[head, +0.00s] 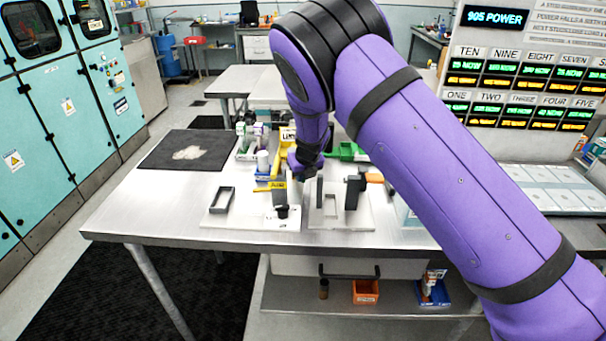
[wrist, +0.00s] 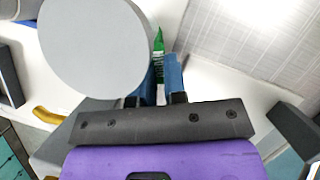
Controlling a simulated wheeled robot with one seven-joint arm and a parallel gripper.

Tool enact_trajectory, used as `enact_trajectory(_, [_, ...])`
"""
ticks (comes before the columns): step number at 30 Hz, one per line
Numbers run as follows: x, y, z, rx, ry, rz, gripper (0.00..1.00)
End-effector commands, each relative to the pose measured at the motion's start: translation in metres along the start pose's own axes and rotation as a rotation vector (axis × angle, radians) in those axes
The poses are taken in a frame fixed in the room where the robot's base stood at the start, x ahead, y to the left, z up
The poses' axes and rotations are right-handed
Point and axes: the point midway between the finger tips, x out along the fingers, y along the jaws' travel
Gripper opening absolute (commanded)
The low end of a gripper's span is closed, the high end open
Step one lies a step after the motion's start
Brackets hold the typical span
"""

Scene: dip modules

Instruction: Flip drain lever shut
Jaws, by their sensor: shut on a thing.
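My gripper (head: 306,170) is low over the back part of the table, among the small modules. In the wrist view its two blue fingers (wrist: 160,80) are close together, and a narrow green piece (wrist: 158,42) shows between and beyond them. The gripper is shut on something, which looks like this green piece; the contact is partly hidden. A green part (head: 345,150) also shows right behind the gripper in the head view. A large grey disc (wrist: 95,45) covers much of the left finger. I cannot tell for sure which part is the drain lever.
Yellow parts (head: 287,138) stand just left of the gripper. Dark upright blocks (head: 352,192) stand on a white plate in front. A small black open frame (head: 221,200) is at front left. A black mat (head: 160,150) lies at left; the table's (head: 150,210) front left is clear.

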Motion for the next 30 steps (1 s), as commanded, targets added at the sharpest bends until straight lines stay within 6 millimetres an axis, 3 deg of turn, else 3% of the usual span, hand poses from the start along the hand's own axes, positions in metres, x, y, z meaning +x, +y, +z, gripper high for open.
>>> enact_trajectory(16, [0.0002, 0.0077, -0.0012, 0.087, 0.002, -0.033, 0.0])
enact_trajectory(17, [0.0002, 0.0078, -0.0012, 0.087, 0.002, -0.033, 0.19])
enact_trajectory(19, [0.0002, 0.0076, -0.0011, 0.087, 0.001, -0.033, 0.35])
enact_trajectory(20, [0.0001, 0.0074, -0.0011, 0.087, 0.001, -0.033, 0.38])
enact_trajectory(30, [-0.0039, 0.0063, -0.0004, 0.088, -0.001, -0.035, 0.38])
